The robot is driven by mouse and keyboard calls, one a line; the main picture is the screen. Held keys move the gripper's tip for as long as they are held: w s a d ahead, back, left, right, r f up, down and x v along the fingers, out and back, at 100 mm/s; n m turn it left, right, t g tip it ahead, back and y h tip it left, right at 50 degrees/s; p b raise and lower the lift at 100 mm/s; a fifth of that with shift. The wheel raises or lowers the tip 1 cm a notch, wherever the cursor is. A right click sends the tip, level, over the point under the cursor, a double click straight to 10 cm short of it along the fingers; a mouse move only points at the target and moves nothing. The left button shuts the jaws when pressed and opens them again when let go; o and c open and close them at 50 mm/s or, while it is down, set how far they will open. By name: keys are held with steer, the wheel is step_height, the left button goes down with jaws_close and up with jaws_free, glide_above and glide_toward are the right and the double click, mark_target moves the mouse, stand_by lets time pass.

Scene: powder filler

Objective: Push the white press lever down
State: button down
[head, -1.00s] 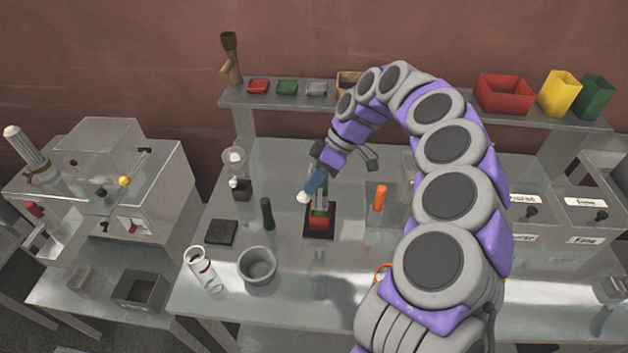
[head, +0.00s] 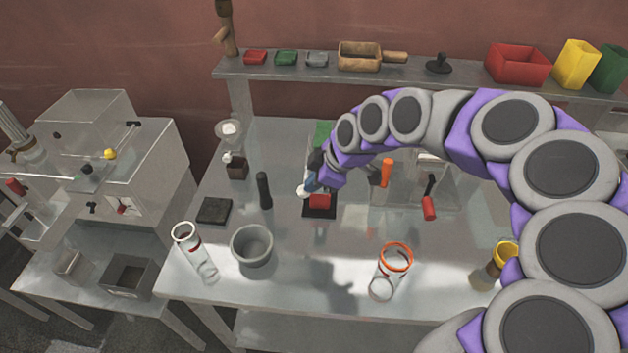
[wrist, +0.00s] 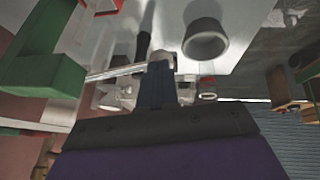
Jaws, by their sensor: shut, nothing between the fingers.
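The press stands mid-table with a green upper part (head: 322,132) and a red block (head: 320,201) on a black base. My arm hides much of its middle. My gripper (head: 308,186) is shut and empty at the press's left side. A small white end, apparently of the press lever (head: 302,191), shows at its fingertips. In the wrist view the closed fingers (wrist: 158,68) point at this white end, and a pale bar (wrist: 115,72) runs left from it towards the green part (wrist: 45,70). I cannot tell whether the fingers touch the lever.
A black cylinder (head: 264,190) and a grey bowl (head: 252,245) stand left of the press. An orange-rimmed jar (head: 392,268) is at the front right. A shelf (head: 440,82) runs behind.

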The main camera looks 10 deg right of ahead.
steer(key=shift+t, duration=0.7)
steer(key=shift+w+f+b, duration=0.15)
steer(key=shift+f+b, duration=0.3)
steer(key=shift+f, duration=0.65)
steer(key=shift+w+f+b, duration=0.1)
steer(key=shift+f+b, duration=0.3)
steer(key=shift+f, duration=0.7)
